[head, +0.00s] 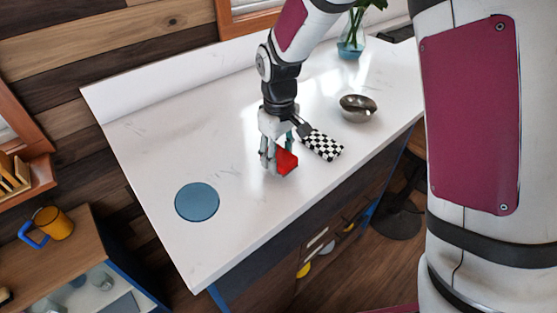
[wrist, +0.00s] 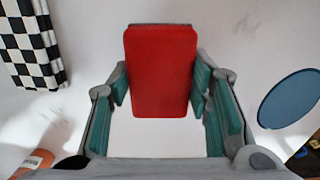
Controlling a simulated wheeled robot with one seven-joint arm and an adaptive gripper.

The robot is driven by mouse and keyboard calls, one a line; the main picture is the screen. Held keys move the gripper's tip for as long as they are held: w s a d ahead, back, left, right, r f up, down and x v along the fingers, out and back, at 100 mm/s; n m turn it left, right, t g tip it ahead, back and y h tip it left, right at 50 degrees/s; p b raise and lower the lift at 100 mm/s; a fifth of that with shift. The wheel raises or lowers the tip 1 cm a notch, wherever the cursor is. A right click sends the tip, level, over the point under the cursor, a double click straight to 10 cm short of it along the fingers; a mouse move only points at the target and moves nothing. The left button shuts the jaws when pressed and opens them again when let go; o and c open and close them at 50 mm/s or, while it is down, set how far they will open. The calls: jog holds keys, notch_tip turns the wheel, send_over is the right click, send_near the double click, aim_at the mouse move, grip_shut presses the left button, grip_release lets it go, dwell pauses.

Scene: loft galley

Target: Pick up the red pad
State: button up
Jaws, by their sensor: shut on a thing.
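The red pad (wrist: 160,70) is a flat red block with rounded corners, seen between my gripper's fingers in the wrist view. In the head view the red pad (head: 287,161) shows at the fingertips, partly covered by them. My gripper (head: 277,160) is shut on the pad, low over the white counter. In the wrist view the teal finger pads of my gripper (wrist: 161,92) press on the pad's left and right sides. I cannot tell whether the pad touches the counter.
A checkered cloth (head: 322,144) lies close to the right of my gripper. A metal bowl (head: 357,108) and a glass vase (head: 350,48) stand farther back. A blue disc (head: 197,202) lies at the left. The white counter (head: 235,235) is clear in front of my gripper.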

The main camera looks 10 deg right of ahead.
jog(key=s+a, duration=0.2)
jog(key=s, duration=0.2)
jog(key=s+a+r+b, duration=0.1)
jog(key=s+a, duration=0.1)
jog(key=s, duration=0.3)
jog(key=s+a+r, duration=0.1)
jog(key=s+a, duration=0.2)
jog(key=s, duration=0.2)
jog(key=shift+s, duration=0.2)
jog(key=shift+o, duration=0.6)
jog(key=c, duration=0.3)
jog(key=shift+d, duration=0.15)
